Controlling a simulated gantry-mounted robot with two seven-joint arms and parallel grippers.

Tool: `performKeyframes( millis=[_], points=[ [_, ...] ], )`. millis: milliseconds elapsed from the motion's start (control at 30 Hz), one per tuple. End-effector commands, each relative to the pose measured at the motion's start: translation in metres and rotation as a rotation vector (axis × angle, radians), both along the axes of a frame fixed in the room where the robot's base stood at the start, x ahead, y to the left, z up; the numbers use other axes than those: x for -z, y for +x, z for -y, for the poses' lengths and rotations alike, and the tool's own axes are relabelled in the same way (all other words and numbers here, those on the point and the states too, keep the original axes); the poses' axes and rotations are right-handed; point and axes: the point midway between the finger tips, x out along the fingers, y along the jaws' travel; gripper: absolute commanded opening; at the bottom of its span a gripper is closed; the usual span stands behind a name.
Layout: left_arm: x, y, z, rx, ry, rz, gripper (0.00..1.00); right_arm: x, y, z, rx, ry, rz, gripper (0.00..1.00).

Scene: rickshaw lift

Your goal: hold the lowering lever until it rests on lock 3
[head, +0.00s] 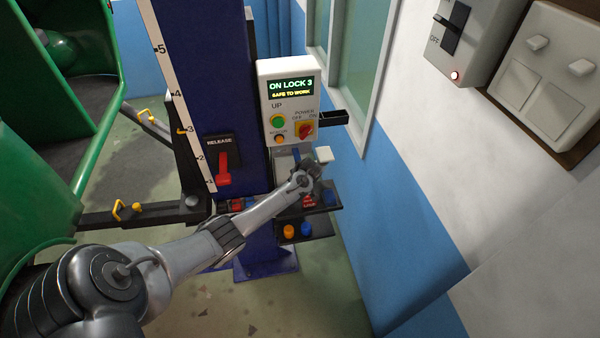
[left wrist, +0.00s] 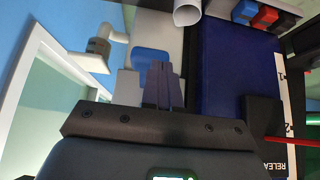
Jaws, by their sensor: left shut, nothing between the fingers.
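The blue lift column (head: 210,70) carries a red release lever (head: 223,170), which hangs down on its black RELEASE plate. The white control box (head: 286,95) has a display (head: 292,87) reading ON LOCK 3, SAFE TO WORK. My left gripper (head: 320,160) is below the control box, right of the column and apart from the red lever. In the left wrist view its narrow fingers (left wrist: 163,72) are together with nothing between them. A blue part (left wrist: 151,57) lies beyond the fingertips. I cannot clearly pick out the lowering lever. My right gripper is out of view.
A green vehicle body (head: 50,150) is at the left, with black lift arms (head: 150,212) near it. Shelves with red, blue and orange items (head: 290,232) sit below my gripper. A blue and white wall (head: 400,180) is close on the right.

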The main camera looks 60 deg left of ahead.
Motion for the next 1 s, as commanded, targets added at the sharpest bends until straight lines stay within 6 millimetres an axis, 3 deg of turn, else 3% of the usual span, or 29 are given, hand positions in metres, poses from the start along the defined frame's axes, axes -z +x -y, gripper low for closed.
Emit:
performKeyframes(
  millis=[33, 167, 433, 1000],
  points=[
    [-0.011, 0.0, 0.003, 0.001, -0.001, 0.0, 0.0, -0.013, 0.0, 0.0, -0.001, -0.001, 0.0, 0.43],
    [-0.019, -0.001, 0.008, 0.002, 0.0, 0.001, 0.0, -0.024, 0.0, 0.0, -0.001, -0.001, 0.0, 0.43],
    [-0.033, 0.004, 0.021, 0.014, 0.001, 0.001, 0.0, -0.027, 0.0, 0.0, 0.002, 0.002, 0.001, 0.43],
    [-0.034, 0.004, 0.023, 0.016, 0.0, 0.001, 0.0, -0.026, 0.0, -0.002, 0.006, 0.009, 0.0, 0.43]
  ],
)
